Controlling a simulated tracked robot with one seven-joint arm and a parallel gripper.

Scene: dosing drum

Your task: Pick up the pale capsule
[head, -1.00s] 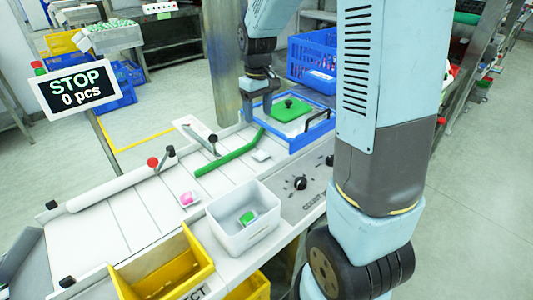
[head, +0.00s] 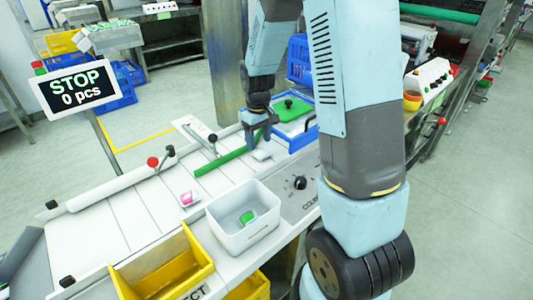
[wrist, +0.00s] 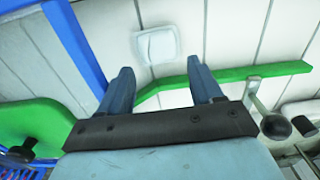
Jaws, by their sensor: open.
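The pale capsule, a small whitish rounded square piece (head: 262,154), lies on the white slatted surface beside the green bar (head: 222,162). In the wrist view the pale capsule (wrist: 157,45) lies just beyond the fingertips, roughly centred between them. My gripper (head: 258,143) hangs over the end of the green bar, close to the capsule. In the wrist view my gripper (wrist: 160,70) is open and empty, with the green bar (wrist: 225,76) crossing between and behind its fingers. I cannot tell its exact height above the surface.
A blue tray (head: 300,140) with a green knobbed lid (head: 289,108) stands behind the capsule. A white bin (head: 243,226) holds a green piece (head: 247,217). A pink piece (head: 187,198) lies left of it. A yellow bin (head: 165,268) is in front. A sign (head: 76,87) reads STOP, 0 pcs.

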